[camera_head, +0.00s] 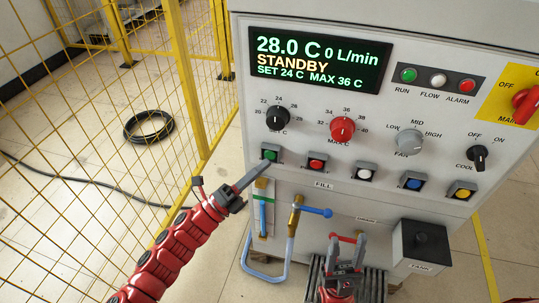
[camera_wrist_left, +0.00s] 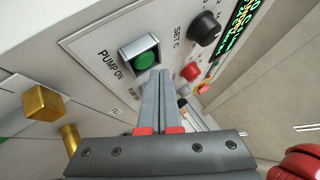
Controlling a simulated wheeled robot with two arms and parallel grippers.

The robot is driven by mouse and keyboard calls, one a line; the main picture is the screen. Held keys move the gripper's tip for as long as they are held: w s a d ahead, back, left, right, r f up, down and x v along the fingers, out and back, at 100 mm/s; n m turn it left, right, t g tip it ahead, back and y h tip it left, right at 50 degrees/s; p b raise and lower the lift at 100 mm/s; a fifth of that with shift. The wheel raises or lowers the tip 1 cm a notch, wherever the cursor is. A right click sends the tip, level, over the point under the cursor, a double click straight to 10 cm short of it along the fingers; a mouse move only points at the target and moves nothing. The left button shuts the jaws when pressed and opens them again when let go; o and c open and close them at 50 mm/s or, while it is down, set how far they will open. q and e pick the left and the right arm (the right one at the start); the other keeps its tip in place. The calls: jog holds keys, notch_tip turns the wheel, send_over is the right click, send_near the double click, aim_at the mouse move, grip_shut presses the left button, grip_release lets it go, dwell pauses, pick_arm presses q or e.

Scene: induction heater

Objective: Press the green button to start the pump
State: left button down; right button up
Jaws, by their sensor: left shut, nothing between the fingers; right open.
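The display (camera_head: 318,60) reads 28.0 C, 0 L/min, STANDBY. My right gripper (camera_head: 347,238) is open and empty, low before the panel.
Red (camera_head: 317,163), white (camera_head: 365,174), blue (camera_head: 413,184) and yellow (camera_head: 462,193) buttons continue the row. Knobs sit above. A blue-handled valve (camera_head: 312,210) and a dark tank box (camera_head: 422,245) are below. A yellow mesh fence (camera_head: 190,95) stands left.

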dwell(0.7)
pick_arm(q)
jog(key=shift+w+d+b, duration=0.15)
jog(key=shift+w+b, duration=0.25)
jog(key=shift+w+d+b, duration=0.1)
jog(key=shift+w+b, duration=0.3)
dwell(0.6)
dwell(0.4)
jog(key=shift+s+a+p, duration=0.25)
jog(key=shift+s+p, duration=0.05)
jog(key=shift+s, duration=0.5)
jog(key=shift+s, duration=0.1)
jog(key=shift+s+a+p, duration=0.25)
jog(key=shift+s+p, duration=0.05)
jog(key=shift+s, duration=0.45)
jog(key=shift+s+a+p, duration=0.25)
jog(key=shift+s, duration=0.55)
jog(key=shift+s+a+p, duration=0.25)
jog(key=shift+s+p, duration=0.05)
jog(key=shift+s, duration=0.45)
